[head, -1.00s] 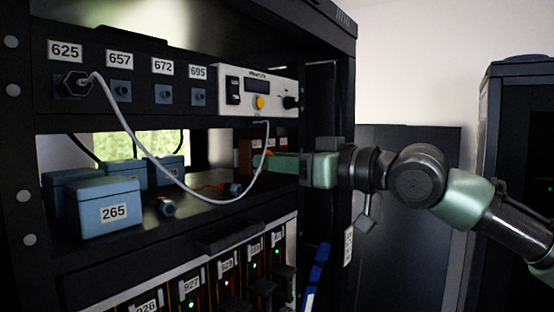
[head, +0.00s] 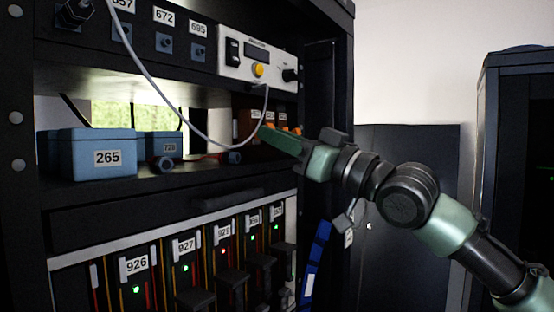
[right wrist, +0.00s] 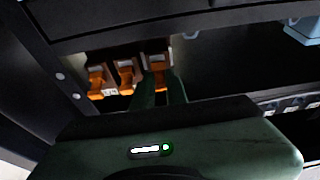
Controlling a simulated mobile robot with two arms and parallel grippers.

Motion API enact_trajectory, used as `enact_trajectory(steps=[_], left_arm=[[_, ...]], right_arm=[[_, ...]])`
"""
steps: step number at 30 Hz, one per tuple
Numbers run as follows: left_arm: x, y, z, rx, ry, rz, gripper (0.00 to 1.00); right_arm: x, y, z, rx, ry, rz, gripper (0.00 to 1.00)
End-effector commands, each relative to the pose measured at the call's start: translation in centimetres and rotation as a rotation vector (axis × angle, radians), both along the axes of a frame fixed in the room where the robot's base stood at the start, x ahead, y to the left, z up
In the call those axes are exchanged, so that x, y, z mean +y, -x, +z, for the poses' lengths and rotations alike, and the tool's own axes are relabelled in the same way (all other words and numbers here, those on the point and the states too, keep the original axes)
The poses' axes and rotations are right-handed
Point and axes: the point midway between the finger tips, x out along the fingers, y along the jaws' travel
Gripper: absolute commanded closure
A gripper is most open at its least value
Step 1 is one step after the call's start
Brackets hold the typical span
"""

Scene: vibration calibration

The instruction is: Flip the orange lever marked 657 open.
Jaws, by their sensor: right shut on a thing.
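Three orange levers stand in a row on a brown block at the right end of the open rack shelf. The right wrist view shows them as an outer lever (right wrist: 97,80), a middle lever (right wrist: 126,76) and the lever between my fingers (right wrist: 158,72). Their labels are too small or hidden to read, so I cannot tell which is 657. My right gripper (head: 266,134) reaches in from the right; in the right wrist view its green fingers (right wrist: 158,90) are closed around the lever at the right of that row. My left gripper is not in view.
A grey cable (head: 150,82) hangs in front of the shelf, close to my fingers. Blue boxes, one marked 265 (head: 97,157), stand at the shelf's left. A control panel (head: 258,62) is above and numbered modules (head: 185,262) below. A dark rack post (head: 322,110) stands beside my wrist.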

Motion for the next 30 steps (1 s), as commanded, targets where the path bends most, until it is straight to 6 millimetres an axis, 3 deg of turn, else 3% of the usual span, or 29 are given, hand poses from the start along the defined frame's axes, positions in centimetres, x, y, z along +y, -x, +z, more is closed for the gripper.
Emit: enact_trajectory(steps=[1, 9, 30], left_arm=[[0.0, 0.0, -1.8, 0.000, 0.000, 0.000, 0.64], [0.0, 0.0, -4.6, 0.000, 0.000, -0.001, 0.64], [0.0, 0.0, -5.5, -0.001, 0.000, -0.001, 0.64]], right_arm=[[0.1, 0.0, -1.1, -0.018, -0.034, 0.003, 1.00], [0.1, -0.1, -1.2, -0.114, -0.162, 0.001, 1.00], [0.1, -0.1, -0.7, -0.171, -0.233, -0.001, 1.00]])
